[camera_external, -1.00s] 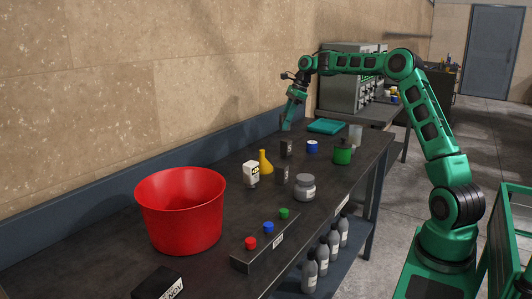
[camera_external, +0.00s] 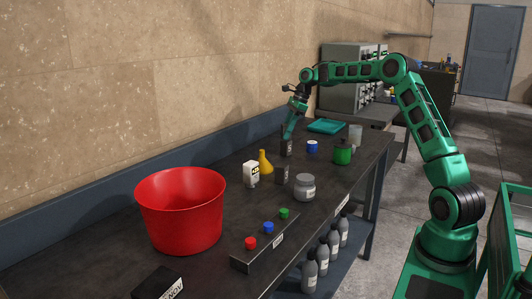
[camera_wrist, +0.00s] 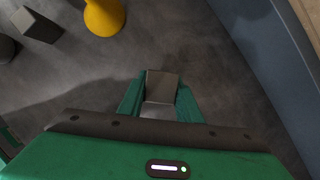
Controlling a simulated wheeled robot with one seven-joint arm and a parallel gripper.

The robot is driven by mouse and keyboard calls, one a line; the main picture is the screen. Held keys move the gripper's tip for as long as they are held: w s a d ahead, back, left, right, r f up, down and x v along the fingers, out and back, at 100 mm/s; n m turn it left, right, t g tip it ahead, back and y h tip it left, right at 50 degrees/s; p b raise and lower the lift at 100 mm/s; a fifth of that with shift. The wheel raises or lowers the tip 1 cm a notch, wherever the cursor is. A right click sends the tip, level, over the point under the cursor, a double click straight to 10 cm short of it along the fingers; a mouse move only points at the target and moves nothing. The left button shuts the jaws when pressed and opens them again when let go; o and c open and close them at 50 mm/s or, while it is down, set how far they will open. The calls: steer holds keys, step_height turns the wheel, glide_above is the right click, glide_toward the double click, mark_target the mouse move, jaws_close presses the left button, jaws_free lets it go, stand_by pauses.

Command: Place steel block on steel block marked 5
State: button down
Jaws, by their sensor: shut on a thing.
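One dark steel block (camera_external: 286,148) is at the back of the bench, directly under my gripper (camera_external: 289,136). In the wrist view my gripper (camera_wrist: 161,98) is shut on this steel block (camera_wrist: 162,84), with a green finger on each side of it. I cannot tell whether it still touches the bench. A second steel block (camera_external: 282,173) stands nearer the camera on the bench; it also shows at the upper left of the wrist view (camera_wrist: 36,25), apart from the gripper. I cannot read a 5 on either block.
A yellow flask (camera_external: 265,162) and a white box (camera_external: 250,174) stand left of the second block. A grey jar (camera_external: 304,188), blue cup (camera_external: 312,146) and green container (camera_external: 343,152) stand to the right. A red bucket (camera_external: 180,212) and button panel (camera_external: 265,243) are nearer the camera.

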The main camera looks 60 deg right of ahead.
steer(key=c, duration=1.3)
jaws_free()
steer(key=v, duration=1.2)
steer(key=s+a+f+n+g+h, duration=0.1)
steer(key=s+a+n+h, duration=0.1)
steer(key=s+a+n, duration=0.5)
steer(key=s+a+n+g+h, duration=0.1)
steer(key=s+a+n, duration=0.15)
steer(key=s, duration=0.85)
steer(key=s+a+f+n, duration=0.1)
steer(key=s+f+n, duration=0.2)
steer(key=s, duration=0.8)
steer(key=s+a+f+n+g, duration=0.1)
steer(key=s+f+n, duration=0.3)
steer(key=s, duration=0.7)
steer(key=s+a+f+n, duration=0.3)
steer(key=s+f+n, duration=0.1)
steer(key=s, duration=0.7)
steer(key=shift+s+a+f, duration=0.1)
steer(key=shift+a+f, duration=0.15)
steer(key=shift+f, duration=0.2)
